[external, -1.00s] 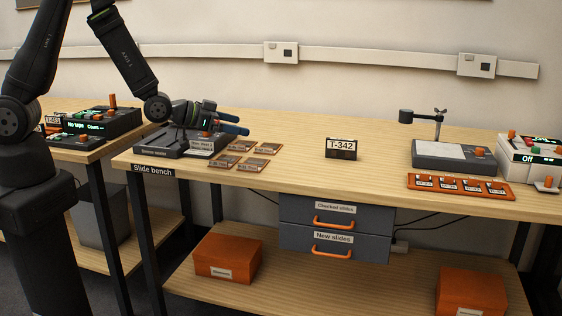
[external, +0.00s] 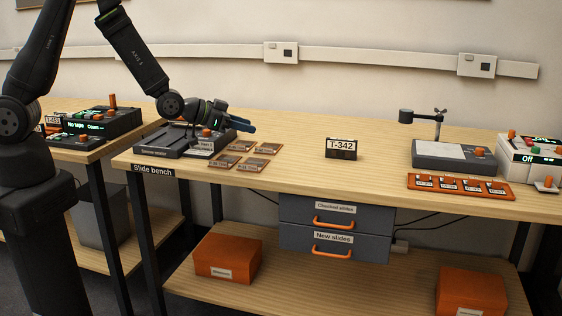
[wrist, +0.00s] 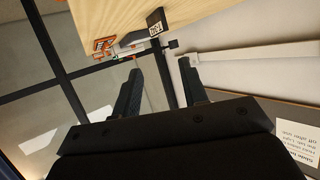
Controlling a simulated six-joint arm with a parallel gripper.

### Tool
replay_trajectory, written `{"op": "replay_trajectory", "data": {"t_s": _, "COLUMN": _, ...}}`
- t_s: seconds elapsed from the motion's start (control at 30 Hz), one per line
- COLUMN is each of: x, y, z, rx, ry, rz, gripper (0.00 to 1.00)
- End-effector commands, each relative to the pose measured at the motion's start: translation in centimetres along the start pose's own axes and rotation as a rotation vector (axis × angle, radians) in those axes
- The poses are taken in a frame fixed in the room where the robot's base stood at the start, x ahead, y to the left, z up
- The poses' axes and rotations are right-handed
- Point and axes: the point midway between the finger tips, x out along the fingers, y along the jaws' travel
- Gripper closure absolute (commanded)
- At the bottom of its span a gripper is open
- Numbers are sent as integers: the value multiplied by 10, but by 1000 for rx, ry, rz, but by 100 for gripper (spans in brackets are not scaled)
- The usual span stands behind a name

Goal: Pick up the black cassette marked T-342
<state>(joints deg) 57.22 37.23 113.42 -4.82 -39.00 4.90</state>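The black cassette (external: 341,149) has a white label reading T-342. It stands upright on the wooden slide bench, right of the middle in the external view. In the wrist view, a small dark box with a white label (wrist: 155,24) at the top looks like the same cassette, seen sideways. My gripper (external: 252,127) is above the left part of the bench, to the left of the cassette and well apart from it. In the wrist view its two fingers (wrist: 160,66) stand apart with nothing between them.
A slide device (external: 170,145) and several slides (external: 246,159) lie below and near my gripper. A grey stand device (external: 450,158), an orange slide tray (external: 460,186) and a white device (external: 530,150) stand right of the cassette. The bench between slides and cassette is clear.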

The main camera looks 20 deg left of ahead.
Motion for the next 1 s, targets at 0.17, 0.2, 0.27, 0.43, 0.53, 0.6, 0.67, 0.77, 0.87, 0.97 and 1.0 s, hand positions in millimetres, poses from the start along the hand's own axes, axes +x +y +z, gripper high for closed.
{"op": "replay_trajectory", "data": {"t_s": 0.17, "x": 66, "y": -19, "z": -15, "rx": 66, "ry": -140, "rz": -24, "gripper": 60}}
{"op": "replay_trajectory", "data": {"t_s": 0.2, "x": 80, "y": -23, "z": -18, "rx": 81, "ry": -176, "rz": -23, "gripper": 60}}
{"op": "replay_trajectory", "data": {"t_s": 0.27, "x": 98, "y": -27, "z": -25, "rx": 102, "ry": -229, "rz": -12, "gripper": 60}}
{"op": "replay_trajectory", "data": {"t_s": 0.43, "x": 142, "y": -38, "z": -46, "rx": 159, "ry": -365, "rz": 55, "gripper": 60}}
{"op": "replay_trajectory", "data": {"t_s": 0.53, "x": 161, "y": -41, "z": -62, "rx": 194, "ry": -434, "rz": 120, "gripper": 60}}
{"op": "replay_trajectory", "data": {"t_s": 0.6, "x": 172, "y": -43, "z": -74, "rx": 220, "ry": -476, "rz": 176, "gripper": 60}}
{"op": "replay_trajectory", "data": {"t_s": 0.67, "x": 178, "y": -44, "z": -85, "rx": 243, "ry": -506, "rz": 229, "gripper": 60}}
{"op": "replay_trajectory", "data": {"t_s": 0.77, "x": 184, "y": -44, "z": -103, "rx": 284, "ry": -545, "rz": 322, "gripper": 60}}
{"op": "replay_trajectory", "data": {"t_s": 0.87, "x": 185, "y": -44, "z": -118, "rx": 321, "ry": -567, "rz": 403, "gripper": 60}}
{"op": "replay_trajectory", "data": {"t_s": 0.97, "x": 184, "y": -44, "z": -129, "rx": 348, "ry": -580, "rz": 462, "gripper": 60}}
{"op": "replay_trajectory", "data": {"t_s": 1.0, "x": 183, "y": -44, "z": -132, "rx": 355, "ry": -583, "rz": 478, "gripper": 60}}
